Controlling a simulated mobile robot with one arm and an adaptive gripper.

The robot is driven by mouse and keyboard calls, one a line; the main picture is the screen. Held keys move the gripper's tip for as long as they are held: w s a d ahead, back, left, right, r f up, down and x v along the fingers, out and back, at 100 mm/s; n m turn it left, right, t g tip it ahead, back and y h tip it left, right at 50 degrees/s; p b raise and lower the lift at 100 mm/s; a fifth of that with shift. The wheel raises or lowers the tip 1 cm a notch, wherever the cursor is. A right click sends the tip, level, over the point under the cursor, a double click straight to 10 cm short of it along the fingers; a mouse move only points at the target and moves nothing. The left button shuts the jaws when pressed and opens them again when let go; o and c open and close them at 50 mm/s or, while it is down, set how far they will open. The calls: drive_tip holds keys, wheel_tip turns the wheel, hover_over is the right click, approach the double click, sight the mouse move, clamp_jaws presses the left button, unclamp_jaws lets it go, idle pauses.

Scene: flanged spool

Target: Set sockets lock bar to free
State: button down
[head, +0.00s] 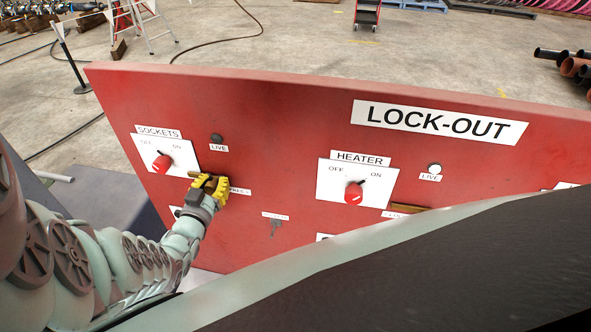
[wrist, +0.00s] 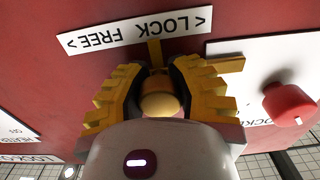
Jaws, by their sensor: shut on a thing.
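The red lock-out panel (head: 290,110) carries the SOCKETS plate (head: 183,152) with a red knob (head: 161,163). The knob's dark pointer leans toward OFF. My gripper (head: 213,187), with yellow fingers, is at the sockets lock bar, right of this plate. In the wrist view my gripper (wrist: 160,88) is shut around the bar's rounded brass knob (wrist: 160,101). The brass lock bar (wrist: 228,64) sticks out beside one finger, its end over the white plate's edge. The LOCK FREE label (wrist: 140,32) appears upside down; fingers hide the bar's middle.
The HEATER plate (head: 340,190) has its own red knob (head: 354,193), and another brass bar (head: 406,209) lies to its lower right. The sockets lamp (head: 217,139) is dark; the heater lamp (head: 434,168) is pale. A key-like fitting (head: 275,228) sits between the two sections.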

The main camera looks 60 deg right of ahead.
drive_tip(key=s, duration=0.1)
drive_tip(key=s+d, duration=0.1)
drive_tip(key=s, duration=0.1)
drive_tip(key=s+d+p, duration=0.1)
drive_tip(key=shift+s, duration=0.25)
drive_tip(key=c, duration=0.6)
unclamp_jaws()
drive_tip(key=shift+a, duration=0.1)
drive_tip(key=shift+a, duration=0.1)
drive_tip(key=shift+v, duration=1)
approach(236, 180)
drive_tip(key=v, duration=0.4)
drive_tip(key=shift+s+a, duration=0.1)
drive_tip(key=shift+a, duration=0.1)
